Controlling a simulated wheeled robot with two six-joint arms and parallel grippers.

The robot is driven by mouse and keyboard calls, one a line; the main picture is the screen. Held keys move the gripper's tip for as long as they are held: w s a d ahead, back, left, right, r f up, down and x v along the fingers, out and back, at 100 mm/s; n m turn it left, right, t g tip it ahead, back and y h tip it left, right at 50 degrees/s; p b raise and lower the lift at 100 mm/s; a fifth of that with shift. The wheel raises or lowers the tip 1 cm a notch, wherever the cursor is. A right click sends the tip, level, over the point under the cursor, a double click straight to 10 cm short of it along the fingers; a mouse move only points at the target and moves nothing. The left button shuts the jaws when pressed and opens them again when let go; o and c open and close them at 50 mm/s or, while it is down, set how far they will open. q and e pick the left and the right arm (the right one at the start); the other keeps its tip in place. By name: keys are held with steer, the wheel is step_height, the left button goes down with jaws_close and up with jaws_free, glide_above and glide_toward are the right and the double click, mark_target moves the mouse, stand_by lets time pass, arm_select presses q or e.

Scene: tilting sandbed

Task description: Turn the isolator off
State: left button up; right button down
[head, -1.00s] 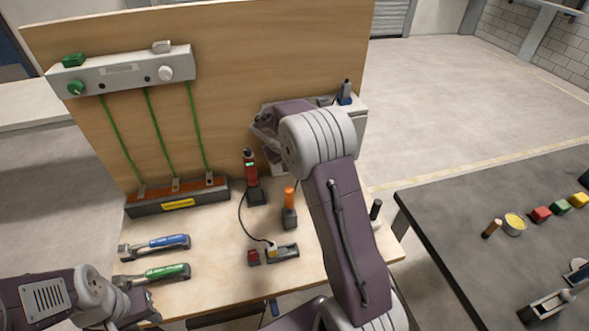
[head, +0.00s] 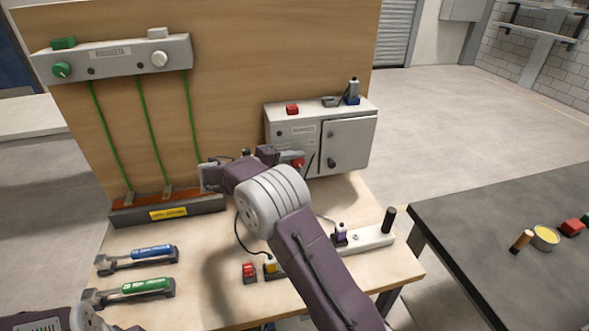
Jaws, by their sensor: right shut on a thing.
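The isolator seems to be the grey box (head: 356,145) at the back right of the bench, against the wooden board, with a door with a black knob (head: 332,162). A red handle (head: 299,163) shows on the left of its front. My right gripper (head: 290,157) is at this handle and appears shut on it; my own wrist and arm hide part of the grip. The handle's exact angle is too small to tell. Only part of my left arm shows at the bottom left edge; its gripper is barely in view, jaws unclear.
A red block (head: 292,109) and a blue padlock-like item (head: 353,92) sit on the box. A blue-handled tool (head: 152,252) and a green-handled tool (head: 146,287) lie front left. A grey rail (head: 120,57) with green cables hangs on the board. A dark table (head: 490,235) stands right.

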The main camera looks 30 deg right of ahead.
steer(key=shift+a+f+h+b, duration=0.1)
steer(key=shift+f+h+b, duration=0.25)
steer(key=shift+h, duration=0.15)
steer(key=shift+r+n, duration=0.1)
steer(key=shift+n, duration=0.2)
steer(key=c, duration=0.9)
jaws_free()
steer(key=shift+s+r, duration=0.1)
steer(key=v, duration=0.9)
steer(key=shift+a, duration=0.1)
